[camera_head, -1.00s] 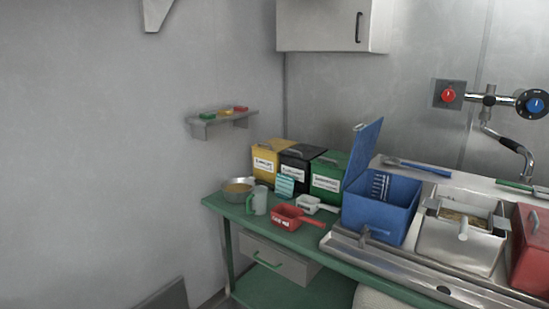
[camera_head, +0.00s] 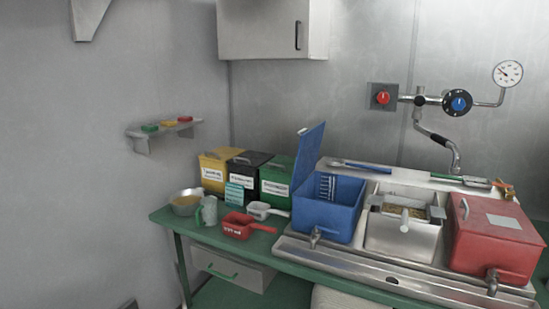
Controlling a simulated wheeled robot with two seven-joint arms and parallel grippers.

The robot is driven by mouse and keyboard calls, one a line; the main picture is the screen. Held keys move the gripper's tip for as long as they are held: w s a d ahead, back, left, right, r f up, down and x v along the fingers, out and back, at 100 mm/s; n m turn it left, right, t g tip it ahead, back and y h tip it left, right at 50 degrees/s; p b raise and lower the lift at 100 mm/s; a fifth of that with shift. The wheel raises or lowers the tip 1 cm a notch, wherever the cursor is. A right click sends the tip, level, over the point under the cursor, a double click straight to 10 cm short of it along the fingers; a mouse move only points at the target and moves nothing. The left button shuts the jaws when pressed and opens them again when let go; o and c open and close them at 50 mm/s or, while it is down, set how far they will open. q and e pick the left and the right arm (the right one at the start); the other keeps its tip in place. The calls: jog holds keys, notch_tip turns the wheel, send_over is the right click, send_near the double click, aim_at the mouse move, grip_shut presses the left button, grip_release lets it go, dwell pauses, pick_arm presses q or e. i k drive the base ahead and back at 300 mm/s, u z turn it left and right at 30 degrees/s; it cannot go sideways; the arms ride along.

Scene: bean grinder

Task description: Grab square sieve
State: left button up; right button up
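A square metal sieve (camera_head: 393,208) appears to sit across the top of the metal sink basin (camera_head: 384,243), between a blue box and a red box. Something brownish shows inside it, too small to tell what. A grey tap-like part or handle stands in front of it and hides a little of it. Neither of my grippers is in view.
The open blue box (camera_head: 325,222) is left of the basin, the closed red box (camera_head: 480,255) right of it. A red scoop (camera_head: 237,228), white scoop (camera_head: 259,209), metal bowl (camera_head: 185,207) and yellow (camera_head: 212,185), black and green bins stand left. A pipe (camera_head: 432,138) hangs behind.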

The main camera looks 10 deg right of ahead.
aim_at(404, 219)
jog(key=u, duration=1.25)
jog(key=i, duration=2.15)
jog(key=z, duration=3.5)
jog(key=k, duration=0.25)
jog(key=u, duration=0.45)
